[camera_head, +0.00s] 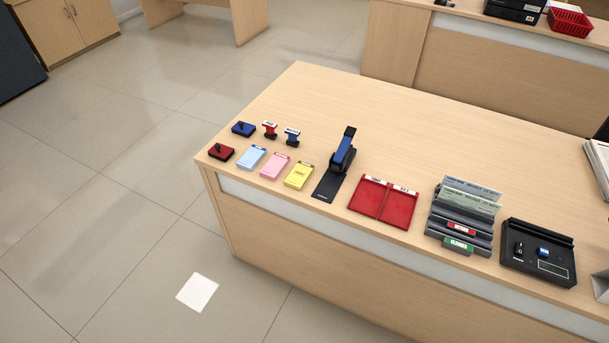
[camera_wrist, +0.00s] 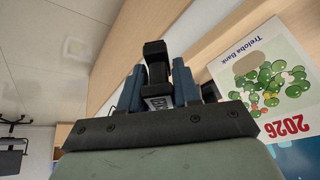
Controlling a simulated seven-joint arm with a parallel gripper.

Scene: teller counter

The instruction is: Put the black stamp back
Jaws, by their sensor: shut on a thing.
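In the wrist view my gripper (camera_wrist: 159,68) is shut on a black stamp (camera_wrist: 155,52), which sits between the two blue-grey fingers. The stamp's dark top sticks out past the fingertips, and a small pale patch shows low between the fingers. My gripper and the held stamp are not in the head view. There, a red stamp (camera_head: 270,129) and a blue stamp (camera_head: 292,137) stand side by side near the counter's left end. A blue pad (camera_head: 243,129) and a red pad (camera_head: 221,152), each with a dark knob, lie left of them.
On the counter (camera_head: 400,140) are blue, pink and yellow pads (camera_head: 299,176), a stapler-like device (camera_head: 343,155), a red tray (camera_head: 367,201), a note rack (camera_head: 460,228) and a black tray (camera_head: 560,266). The counter behind them is clear. A calendar (camera_wrist: 265,85) shows in the wrist view.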

